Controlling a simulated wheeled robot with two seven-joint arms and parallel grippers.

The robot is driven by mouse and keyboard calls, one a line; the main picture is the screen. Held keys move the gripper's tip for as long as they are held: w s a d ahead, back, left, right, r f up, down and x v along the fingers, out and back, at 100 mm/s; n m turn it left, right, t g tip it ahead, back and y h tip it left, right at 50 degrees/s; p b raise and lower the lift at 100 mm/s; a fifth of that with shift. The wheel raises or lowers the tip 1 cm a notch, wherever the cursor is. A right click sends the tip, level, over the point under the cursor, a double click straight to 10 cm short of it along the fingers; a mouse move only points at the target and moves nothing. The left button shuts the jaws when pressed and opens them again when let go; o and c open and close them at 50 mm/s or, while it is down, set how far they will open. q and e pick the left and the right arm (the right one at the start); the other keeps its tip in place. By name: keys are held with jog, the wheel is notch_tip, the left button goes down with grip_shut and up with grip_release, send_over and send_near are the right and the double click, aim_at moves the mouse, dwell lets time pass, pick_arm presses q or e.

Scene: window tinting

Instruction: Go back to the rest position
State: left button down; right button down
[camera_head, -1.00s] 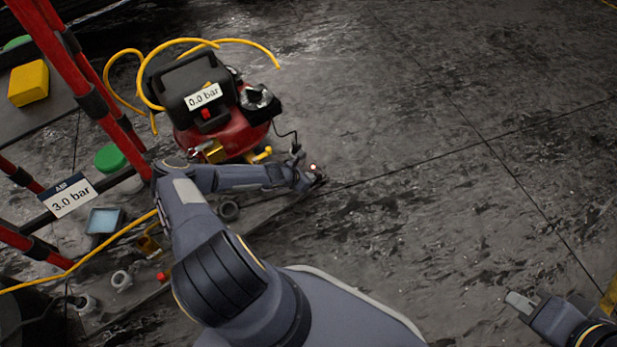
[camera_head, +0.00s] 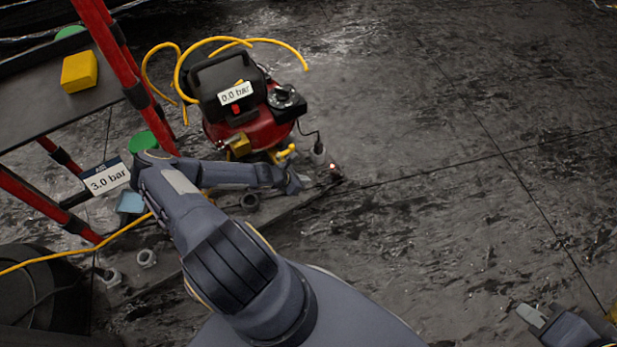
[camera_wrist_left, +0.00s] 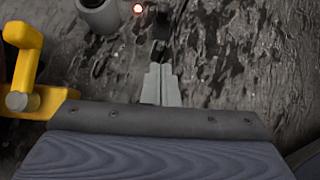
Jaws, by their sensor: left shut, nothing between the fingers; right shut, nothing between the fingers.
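My left gripper (camera_head: 294,184) is shut and empty in the head view, just in front of the red compressor (camera_head: 245,125) and apart from it. In the left wrist view its closed fingers (camera_wrist_left: 161,84) point at the dark floor with nothing between them. My right gripper (camera_head: 527,314) is at the lower right edge of the head view, shut and empty over bare floor. The compressor carries a 0.0 bar label (camera_head: 236,93).
A power strip with a lit red light (camera_head: 333,167) and a grey plug (camera_head: 318,153) lies right of my left gripper. A red-framed cart (camera_head: 45,205) with a 3.0 bar label (camera_head: 106,180) and a yellow block (camera_head: 79,71) stands left. Floor to the right is clear.

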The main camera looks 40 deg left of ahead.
dwell(0.5)
pick_arm(q)
jog(key=w+d+r+m+g+h, duration=0.1)
jog(key=w+d+r+m, duration=0.15)
jog(key=r+m, duration=0.7)
jog(key=w+d+r+m+g+h, duration=0.1)
jog(key=d+r+m, duration=0.35)
jog(key=r, duration=0.95)
jog(key=s+d+r+m+g, duration=0.1)
jog(key=s+d+r+m, duration=0.1)
jog(key=s+r+m, duration=0.35)
jog(key=s+d+r+m, duration=0.2)
jog(key=d+r+m, duration=0.1)
jog(key=r, duration=0.6)
jog(key=s+d+r+m+y, duration=0.15)
jog(key=s+r+m, duration=0.3)
jog(key=s, duration=0.55)
jog(key=s+d+r+m, duration=0.25)
jog(key=s+r, duration=0.25)
jog(key=s, duration=0.4)
notch_tip(320, 180, up, 31)
jog(key=p, duration=3.1)
jog(key=shift+a+f, duration=0.15)
